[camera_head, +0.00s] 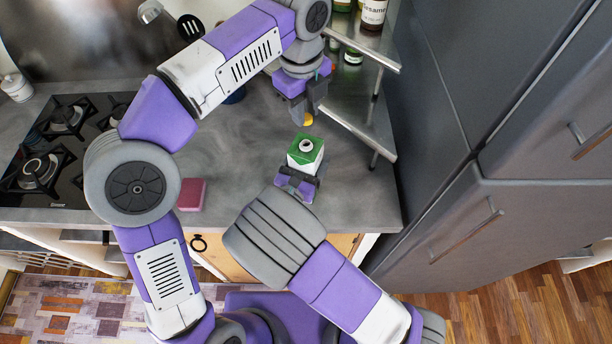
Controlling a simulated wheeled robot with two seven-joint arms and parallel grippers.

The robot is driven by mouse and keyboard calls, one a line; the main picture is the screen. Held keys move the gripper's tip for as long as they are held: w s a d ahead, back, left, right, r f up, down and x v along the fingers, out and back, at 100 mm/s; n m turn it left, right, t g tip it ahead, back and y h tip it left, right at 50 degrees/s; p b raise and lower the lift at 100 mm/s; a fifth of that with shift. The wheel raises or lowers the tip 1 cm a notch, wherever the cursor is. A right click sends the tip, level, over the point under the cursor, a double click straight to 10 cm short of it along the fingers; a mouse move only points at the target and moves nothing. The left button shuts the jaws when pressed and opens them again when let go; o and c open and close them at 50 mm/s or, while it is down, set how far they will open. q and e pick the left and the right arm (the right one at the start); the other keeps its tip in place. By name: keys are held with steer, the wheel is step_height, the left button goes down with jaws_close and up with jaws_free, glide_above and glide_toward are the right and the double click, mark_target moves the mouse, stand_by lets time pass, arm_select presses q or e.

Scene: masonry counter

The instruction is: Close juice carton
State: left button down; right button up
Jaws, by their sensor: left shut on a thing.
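A green and white juice carton (305,154) stands upright on the grey counter, with its round spout uncovered on top. My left gripper (307,113) comes down from above, behind the carton. It is shut on a small yellow-orange cap (308,120), which is apart from the spout in the picture. My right gripper (300,176) is at the near side of the carton, low by its base. Its fingers are partly hidden, and I cannot tell whether they grip the carton.
A gas stove (45,150) is at the left and a pink block (190,194) lies near the counter's front edge. A metal corner shelf (357,125) with jars stands right of the carton, beside tall grey cabinets (500,215). The counter (355,195) right of the carton is clear.

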arm_select(q)
glide_above(307, 143)
steer(key=shift+a+f, duration=0.15)
steer(key=shift+f, duration=1.1)
steer(key=shift+a+f, duration=0.1)
steer(key=shift+f, duration=1.15)
steer(key=shift+f, duration=0.1)
steer(key=shift+f, duration=0.8)
steer(key=shift+f, duration=0.6)
arm_select(e)
jaws_close()
arm_select(q)
steer(key=m, duration=0.5)
steer(key=shift+w, duration=0.1)
steer(key=m, duration=0.4)
steer(key=shift+d, duration=0.1)
steer(key=m, duration=0.3)
steer(key=shift+m+g, duration=0.4)
steer(key=m, duration=0.3)
steer(key=shift+d+m, duration=0.1)
steer(key=shift+m, duration=0.2)
